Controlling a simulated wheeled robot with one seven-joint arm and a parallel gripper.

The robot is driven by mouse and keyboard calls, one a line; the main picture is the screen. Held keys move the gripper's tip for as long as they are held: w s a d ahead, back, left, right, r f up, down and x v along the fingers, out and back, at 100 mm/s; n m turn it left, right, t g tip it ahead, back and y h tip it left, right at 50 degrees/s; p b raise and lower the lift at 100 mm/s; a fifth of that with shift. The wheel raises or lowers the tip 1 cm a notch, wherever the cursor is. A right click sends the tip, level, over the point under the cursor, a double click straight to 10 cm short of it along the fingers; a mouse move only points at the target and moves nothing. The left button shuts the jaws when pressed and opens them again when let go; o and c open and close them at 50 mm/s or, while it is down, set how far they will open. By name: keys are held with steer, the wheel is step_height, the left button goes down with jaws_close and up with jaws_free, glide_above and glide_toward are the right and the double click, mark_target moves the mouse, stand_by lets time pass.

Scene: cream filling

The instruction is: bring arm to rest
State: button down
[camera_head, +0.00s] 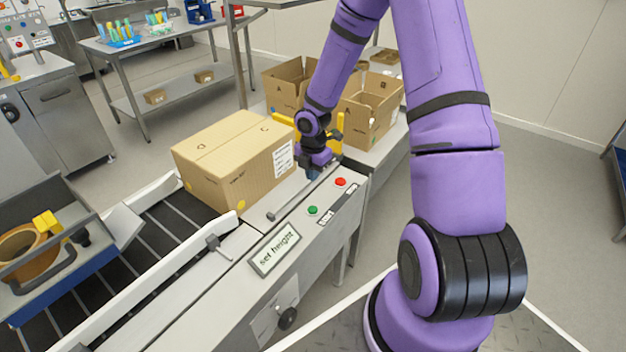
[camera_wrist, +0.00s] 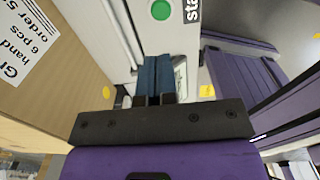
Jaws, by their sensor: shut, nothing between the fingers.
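My arm is purple with black bands and reaches over the machine at the right of the head view. My gripper (camera_head: 312,175) points down beside the closed cardboard box (camera_head: 225,165), close to the machine's edge near the red button (camera_head: 340,182). In the wrist view my gripper (camera_wrist: 158,62) shows its two blue fingers together with nothing between them. The green button (camera_wrist: 161,10) lies beyond the fingertips there. The cardboard box with its white label (camera_wrist: 30,45) fills the left of the wrist view.
A conveyor (camera_head: 130,260) runs along the left with a "set height" panel (camera_head: 274,249) at its front. Open cardboard boxes (camera_head: 370,110) stand behind my gripper. A blue-edged tray (camera_head: 60,290) sits at the lower left. The floor at the right is clear.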

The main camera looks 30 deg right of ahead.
stand_by(0.8)
steer(key=s+a+r+m+t+h, duration=0.1)
steer(key=s+r+m, duration=0.15)
steer(key=r, duration=0.55)
steer(key=s+a+r+m+h, duration=0.15)
steer(key=r+m, duration=0.25)
steer(key=r, duration=0.5)
steer(key=s+r+m+t, duration=0.1)
steer(key=s+r+m, duration=0.25)
steer(key=r, duration=0.45)
steer(key=s+a+r+m+t+y, duration=0.1)
steer(key=s+a+r+m, duration=0.2)
steer(key=s+r+m, duration=0.3)
steer(key=s+a+r+m+t+y, duration=0.1)
steer(key=s+a+r+m, duration=0.3)
steer(key=s, duration=0.9)
step_height(320, 180, up, 4)
steer(key=shift+s+a+f+m+t, duration=0.25)
steer(key=shift+m+t, duration=0.25)
steer(key=shift+m, duration=0.5)
